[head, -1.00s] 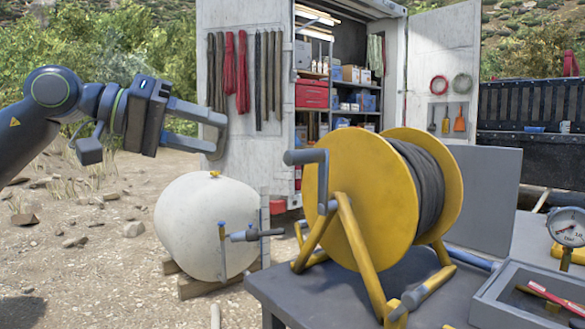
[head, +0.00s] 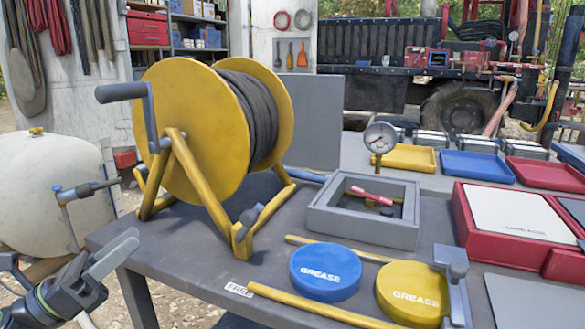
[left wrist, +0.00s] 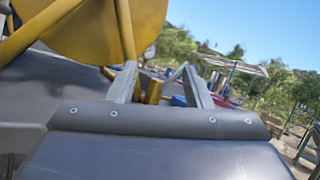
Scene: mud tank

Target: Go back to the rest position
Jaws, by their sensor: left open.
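My left gripper (head: 124,248) is low at the left of the head view, in front of the table's left end and below the hose reel. Its two grey fingers also show in the left wrist view (left wrist: 158,72), spread apart with nothing between them. In the head view one finger largely overlaps the other. The yellow hose reel (head: 190,110) stands upright on the table, and part of its yellow disc and frame shows in the left wrist view (left wrist: 85,40). My right gripper is in neither view.
The grey table (head: 190,240) holds a grey tray (head: 345,232), a blue grease lid (head: 325,272), a yellow grease lid (head: 412,290) and a red case (head: 468,225). A white tank (head: 35,190) stands left of the table. Coloured trays (head: 478,166) lie farther back.

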